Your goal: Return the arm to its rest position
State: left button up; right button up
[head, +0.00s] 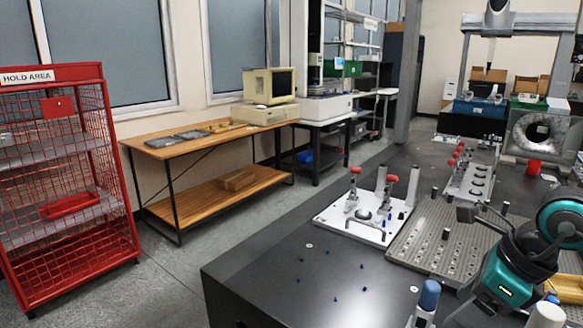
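A jointed arm in teal and dark grey (505,268) comes in at the lower right of the head view. Its large round teal joint (566,213) is at the right edge, and part of the arm is cut off by the frame. A dark bar with a block at its end reaches left from it over the grey plate. I cannot tell whether this is a gripper, and no clear pair of fingers shows. I see nothing held there. My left gripper is not in view.
A dark table (310,265) carries a perforated grey plate (435,245) and a white fixture plate (352,228) with red-tipped clamps. A blue-capped white cylinder (428,295) stands at the bottom. A red hold-area rack (68,190) and wooden bench (165,153) are left. Floor between is clear.

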jog(key=s+a+r+m+t+y+p, duration=0.25)
jog(key=a+m+y, duration=0.65)
jog(key=a+y, duration=0.75)
jog(key=d+f+m+t+h, duration=0.2)
jog(key=f+m+t+h, duration=0.25)
jog(key=m, duration=0.45)
jog(key=d+f+m+t+h+p, duration=0.1)
jog(key=d+f+m+t+h, duration=0.15)
jog(key=m+h, duration=0.4)
jog(key=d+f+m+t+h, duration=0.25)
jog(key=f+m+t, duration=0.2)
jog(key=m, duration=0.55)
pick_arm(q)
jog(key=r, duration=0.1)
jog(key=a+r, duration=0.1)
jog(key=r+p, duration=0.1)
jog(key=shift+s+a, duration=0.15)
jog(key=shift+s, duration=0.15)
pick_arm(e)
jog(key=s+f+m+g+h, duration=0.2)
jog(key=s+f+m+g, duration=0.1)
jog(key=f, duration=0.4)
jog(key=s+f+m+g+h, duration=0.2)
jog(key=s+f+m+g, duration=0.1)
jog(key=s+f+m, duration=0.2)
notch_tip(320, 180, down, 2)
jog(key=shift+s+d, duration=0.4)
jog(key=shift+s, duration=0.35)
